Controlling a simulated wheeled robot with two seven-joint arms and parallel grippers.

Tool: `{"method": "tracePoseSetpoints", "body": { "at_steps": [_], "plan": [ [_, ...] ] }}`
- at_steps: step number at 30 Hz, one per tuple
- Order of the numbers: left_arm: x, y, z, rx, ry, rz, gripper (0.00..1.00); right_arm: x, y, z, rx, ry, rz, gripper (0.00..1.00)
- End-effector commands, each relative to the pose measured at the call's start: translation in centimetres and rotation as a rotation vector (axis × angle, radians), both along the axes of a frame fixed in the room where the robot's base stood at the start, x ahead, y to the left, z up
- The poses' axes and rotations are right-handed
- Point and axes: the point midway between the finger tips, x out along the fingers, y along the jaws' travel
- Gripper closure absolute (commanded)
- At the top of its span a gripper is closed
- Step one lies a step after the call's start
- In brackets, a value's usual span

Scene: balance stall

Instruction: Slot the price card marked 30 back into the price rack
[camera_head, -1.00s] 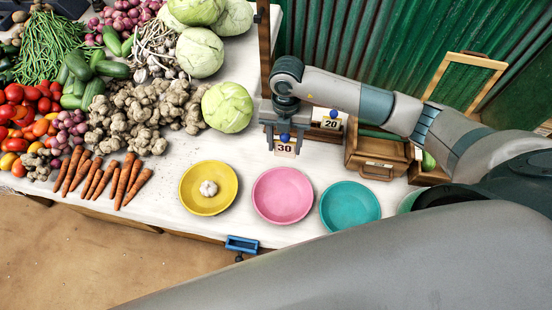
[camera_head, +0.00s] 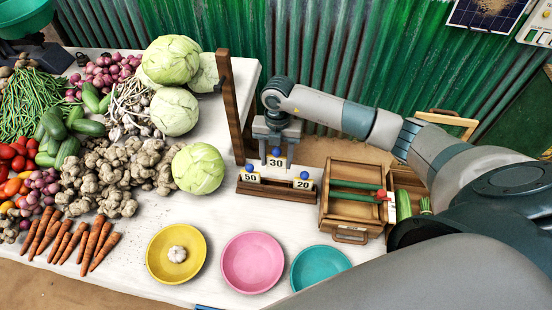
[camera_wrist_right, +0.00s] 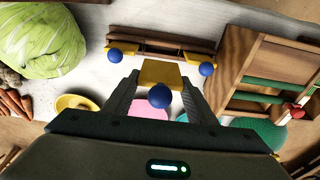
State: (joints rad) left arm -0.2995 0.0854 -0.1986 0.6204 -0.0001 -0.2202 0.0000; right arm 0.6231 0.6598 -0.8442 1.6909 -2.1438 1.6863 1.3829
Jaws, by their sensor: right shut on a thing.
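The price card marked 30 (camera_head: 275,162) is held by my right gripper (camera_head: 276,150); it has a white face and a blue knob. In the right wrist view its yellow top edge (camera_wrist_right: 160,72) lies between the fingers (camera_wrist_right: 158,88). The dark wooden price rack (camera_head: 277,190) stands on the table below the gripper, holding card 50 (camera_head: 250,178) at its left and card 20 (camera_head: 303,184) at its right. The held card appears above the gap between them, apparently clear of the rack. The rack also shows in the wrist view (camera_wrist_right: 165,40). My left gripper is out of view.
A wooden post (camera_head: 232,110) rises just left of the rack. A wooden box (camera_head: 350,206) with green rods stands close at its right. A cabbage (camera_head: 198,168) is at the left. Yellow (camera_head: 152,262), pink (camera_head: 252,280) and teal (camera_head: 320,262) bowls line the front.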

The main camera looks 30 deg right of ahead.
Motion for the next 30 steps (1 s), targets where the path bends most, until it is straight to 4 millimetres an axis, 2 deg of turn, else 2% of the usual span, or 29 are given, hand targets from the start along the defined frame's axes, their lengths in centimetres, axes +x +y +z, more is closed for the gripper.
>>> {"method": "tracePoseSetpoints", "body": {
  "at_steps": [11,30],
  "plan": [
    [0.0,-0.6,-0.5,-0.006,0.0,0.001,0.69,0.0,0.0,-0.7,0.001,0.001,0.0,0.7],
    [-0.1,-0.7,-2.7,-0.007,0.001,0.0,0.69,0.0,0.0,-3.8,-0.001,0.001,0.0,0.7]
  ]
}}
